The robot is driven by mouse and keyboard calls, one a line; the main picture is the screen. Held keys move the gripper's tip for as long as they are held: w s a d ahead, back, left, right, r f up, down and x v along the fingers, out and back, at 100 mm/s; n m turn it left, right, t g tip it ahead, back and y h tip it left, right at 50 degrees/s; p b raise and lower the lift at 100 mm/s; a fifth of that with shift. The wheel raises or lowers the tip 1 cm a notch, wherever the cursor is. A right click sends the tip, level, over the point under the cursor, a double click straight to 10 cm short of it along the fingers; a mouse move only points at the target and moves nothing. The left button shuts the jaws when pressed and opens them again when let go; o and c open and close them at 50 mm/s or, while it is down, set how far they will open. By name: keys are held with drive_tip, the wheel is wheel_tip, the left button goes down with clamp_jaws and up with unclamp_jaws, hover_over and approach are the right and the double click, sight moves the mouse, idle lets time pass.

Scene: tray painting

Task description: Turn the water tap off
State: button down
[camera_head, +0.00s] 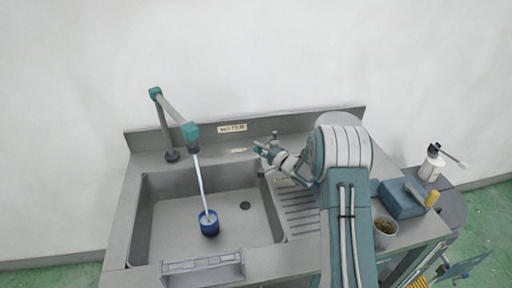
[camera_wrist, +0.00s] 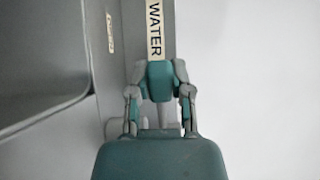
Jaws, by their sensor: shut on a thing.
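The tap has a grey post and arm with a teal spout head (camera_head: 190,132) over the sink. A stream of water (camera_head: 200,182) runs from it into a blue cup (camera_head: 209,224) in the sink. My gripper (camera_head: 266,152) is at the back of the counter, right of the spout, near the wall panel. In the wrist view my gripper (camera_wrist: 158,92) is shut on a teal block, which looks like the tap handle (camera_wrist: 158,78). Its fingers hide part of it. A label reading "WATER" (camera_wrist: 155,30) shows just beyond.
The grey sink (camera_head: 150,222) has a drain and a ribbed drainboard (camera_head: 297,212). A grey rack (camera_head: 205,268) stands at the front edge.

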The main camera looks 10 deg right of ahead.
drive_tip(key=shift+s+d+f+g, duration=0.15)
drive_tip(key=shift+f+g, duration=0.15)
drive_tip(key=shift+f, duration=0.05)
drive_tip(key=c, duration=0.5)
unclamp_jaws()
drive_tip(key=shift+d+r, duration=0.1)
drive_tip(key=shift+r, duration=0.15)
